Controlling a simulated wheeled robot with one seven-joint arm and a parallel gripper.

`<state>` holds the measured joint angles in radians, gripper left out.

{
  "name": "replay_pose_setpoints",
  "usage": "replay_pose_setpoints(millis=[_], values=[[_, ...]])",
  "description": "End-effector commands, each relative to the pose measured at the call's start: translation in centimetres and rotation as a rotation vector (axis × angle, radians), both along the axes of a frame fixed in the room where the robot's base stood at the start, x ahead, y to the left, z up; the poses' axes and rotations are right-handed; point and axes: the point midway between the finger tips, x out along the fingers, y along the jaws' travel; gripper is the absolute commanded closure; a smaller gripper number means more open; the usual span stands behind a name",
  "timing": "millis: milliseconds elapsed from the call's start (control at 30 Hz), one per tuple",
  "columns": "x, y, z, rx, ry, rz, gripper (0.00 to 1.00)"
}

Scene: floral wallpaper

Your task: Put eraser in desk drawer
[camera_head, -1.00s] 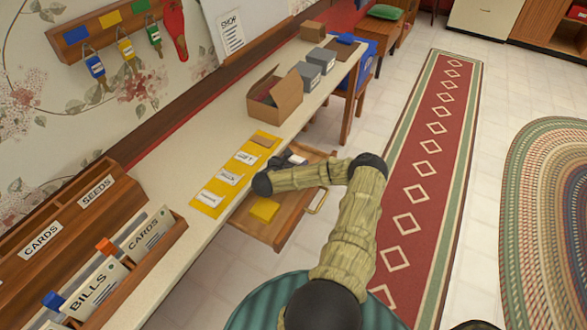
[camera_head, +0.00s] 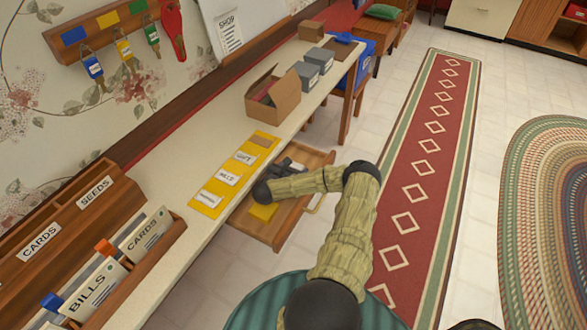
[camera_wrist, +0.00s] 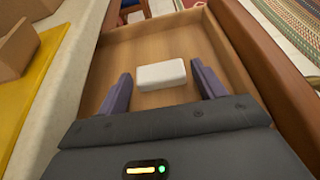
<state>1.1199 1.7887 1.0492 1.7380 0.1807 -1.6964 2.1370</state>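The desk drawer (camera_head: 313,158) is pulled out from under the desk top; its wooden floor and walls (camera_wrist: 200,38) fill the wrist view. The white eraser (camera_wrist: 161,75) shows in the wrist view inside the drawer's outline, between my gripper's two fingers (camera_wrist: 162,70). A gap shows on each side of it, so the fingers are open and not touching it. It seems to lie on the drawer floor. In the head view my gripper (camera_head: 290,164) is over the drawer, and I cannot make out the eraser there.
A yellow item (camera_head: 264,211) lies in the drawer's near part, partly under my arm. A yellow mat with labels (camera_head: 207,199) and an open cardboard box (camera_head: 287,97) are on the desk beside it. The drawer handle (camera_head: 317,203) sticks out to the right.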

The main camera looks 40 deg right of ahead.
Motion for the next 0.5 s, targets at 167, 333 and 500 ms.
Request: replay_pose_setpoints(millis=[167, 333, 500], values=[[0.01, 0.01, 0.04, 0.0, 0.0, 0.0, 0.25], [0.01, 0.0, 0.22, 0.0, 0.0, 0.0, 0.25], [-0.27, 0.93, 0.66, 0.001, -0.001, 0.003, 0.25]])
